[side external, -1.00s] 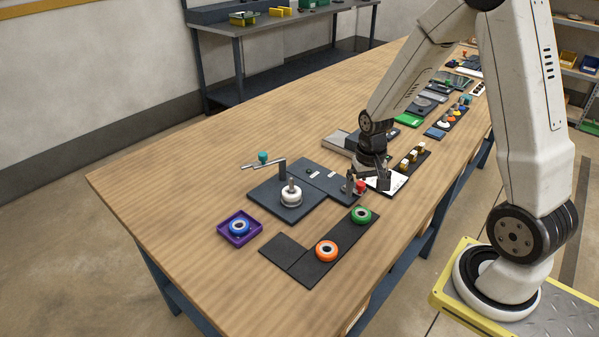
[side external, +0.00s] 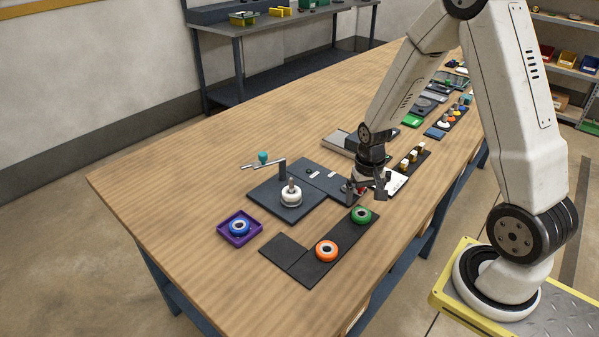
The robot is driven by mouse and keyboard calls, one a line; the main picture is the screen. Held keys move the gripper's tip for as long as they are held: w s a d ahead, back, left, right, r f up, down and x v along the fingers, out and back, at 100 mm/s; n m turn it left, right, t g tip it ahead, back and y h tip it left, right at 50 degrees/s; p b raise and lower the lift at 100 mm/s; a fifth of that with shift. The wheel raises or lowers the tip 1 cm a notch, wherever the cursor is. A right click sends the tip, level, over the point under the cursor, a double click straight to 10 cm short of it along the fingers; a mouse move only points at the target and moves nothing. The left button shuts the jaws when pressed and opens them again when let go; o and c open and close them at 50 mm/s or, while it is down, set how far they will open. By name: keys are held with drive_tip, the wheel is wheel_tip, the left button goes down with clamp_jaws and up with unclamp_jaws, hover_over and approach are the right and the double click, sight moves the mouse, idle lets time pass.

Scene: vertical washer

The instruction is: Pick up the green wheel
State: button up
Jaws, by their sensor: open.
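The green wheel (side external: 361,215) lies flat at the far end of a dark mat (side external: 310,262). My gripper (side external: 367,192) points down just behind and above the green wheel, apart from it as far as this view shows. Its jaws are open, with nothing seen held between them. A small red part (side external: 361,189) shows behind or between the fingers and is partly hidden by them. An orange wheel (side external: 326,251) lies on the same mat, nearer the camera.
A purple tray (side external: 224,237) holds a blue wheel (side external: 239,227). Small blocks and plates line the table behind my gripper.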

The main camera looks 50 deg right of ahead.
sight(362, 209)
drive_tip(key=shift+w+f, duration=0.1)
drive_tip(key=shift+f, duration=2.4)
drive_tip(key=c, duration=1.2)
drive_tip(key=shift+o, duration=0.2)
drive_tip(key=shift+r, duration=0.1)
wheel_tip(362, 209, up, 10)
